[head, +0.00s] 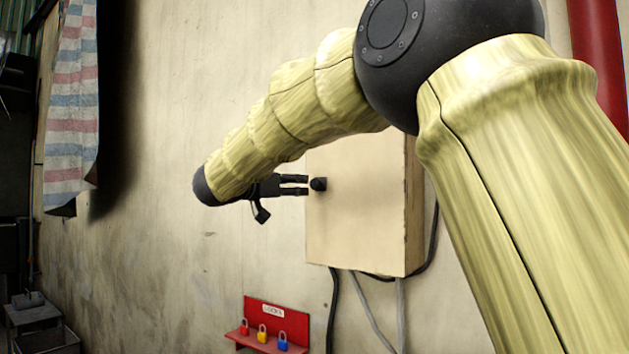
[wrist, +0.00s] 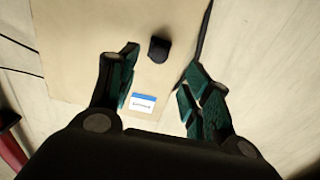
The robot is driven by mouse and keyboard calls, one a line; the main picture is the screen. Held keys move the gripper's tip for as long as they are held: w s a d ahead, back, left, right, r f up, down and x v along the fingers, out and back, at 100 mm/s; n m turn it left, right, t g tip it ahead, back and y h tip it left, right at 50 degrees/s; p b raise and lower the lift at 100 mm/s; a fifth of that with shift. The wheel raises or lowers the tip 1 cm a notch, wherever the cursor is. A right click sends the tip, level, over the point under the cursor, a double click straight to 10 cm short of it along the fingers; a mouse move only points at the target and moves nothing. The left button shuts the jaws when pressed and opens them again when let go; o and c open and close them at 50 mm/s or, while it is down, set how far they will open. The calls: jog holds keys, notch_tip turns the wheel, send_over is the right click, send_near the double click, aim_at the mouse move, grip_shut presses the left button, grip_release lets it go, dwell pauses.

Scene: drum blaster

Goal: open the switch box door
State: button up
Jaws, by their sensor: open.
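The switch box (head: 360,215) is a beige box on the wall, with its door shut. A small black knob (head: 318,184) sits near the door's left edge in the head view. My gripper (head: 307,185) is just left of the knob, its fingers pointing at it. In the wrist view the knob (wrist: 158,49) lies ahead of and between the open fingers of my gripper (wrist: 160,75), apart from them. The door face (wrist: 90,50) fills much of that view, with a blue and white label (wrist: 142,103). My arm covers the box's top in the head view.
A red rack (head: 277,320) with several small padlocks is on the wall below the box. Cables (head: 365,310) hang under the box. A striped cloth (head: 73,100) hangs at the left, and a red pipe (head: 598,60) runs at the right. The wall left of the box is bare.

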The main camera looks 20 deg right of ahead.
aim_at(313, 184)
jog(key=p+x, duration=0.1)
jog(key=x, duration=0.2)
jog(key=p+x, duration=0.2)
jog(key=x, duration=0.2)
jog(key=p+x, duration=0.2)
jog(key=x, duration=0.1)
jog(key=shift+w+d+r, duration=0.25)
jog(key=shift+d, duration=0.05)
